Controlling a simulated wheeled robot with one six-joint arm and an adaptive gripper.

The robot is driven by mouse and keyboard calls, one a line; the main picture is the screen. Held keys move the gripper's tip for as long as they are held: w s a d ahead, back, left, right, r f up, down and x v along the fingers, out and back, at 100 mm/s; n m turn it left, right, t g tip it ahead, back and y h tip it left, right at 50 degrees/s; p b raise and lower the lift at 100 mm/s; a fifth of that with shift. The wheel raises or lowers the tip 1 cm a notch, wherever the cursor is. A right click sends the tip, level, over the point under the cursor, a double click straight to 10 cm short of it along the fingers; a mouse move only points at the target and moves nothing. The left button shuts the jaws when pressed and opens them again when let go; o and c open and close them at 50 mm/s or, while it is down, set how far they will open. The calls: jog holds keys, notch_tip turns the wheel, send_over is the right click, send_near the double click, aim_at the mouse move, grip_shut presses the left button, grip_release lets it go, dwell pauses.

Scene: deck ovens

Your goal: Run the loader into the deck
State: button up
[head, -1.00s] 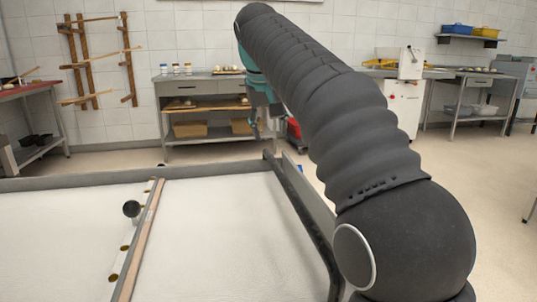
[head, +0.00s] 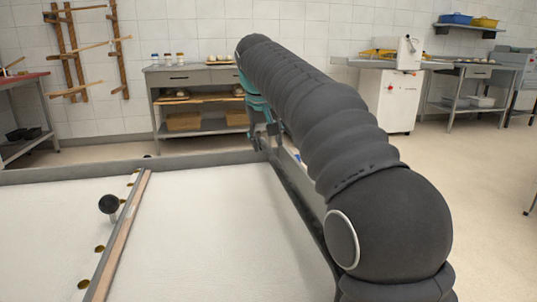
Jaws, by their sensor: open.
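The loader (head: 230,215) fills the lower left of the head view, a flat white bed inside a grey frame. A crossbar (head: 122,235) with a pale brown strip runs over the bed, and a black knob (head: 108,203) stands beside it. My gripper (head: 264,142) is small and partly hidden behind my dark arm, at the far right corner of the loader frame. It is open; whether it touches the frame I cannot tell. No deck opening is visible.
A grey workbench (head: 185,78) with shelves stands by the back wall. A wooden rack (head: 117,50) hangs to its left. A white machine (head: 393,100) and another table (head: 470,75) stand at the back right. The floor (head: 480,190) at right is clear.

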aim_at(268, 150)
jog(key=shift+b+x, duration=0.3)
jog(key=shift+x, duration=1.35)
grip_shut()
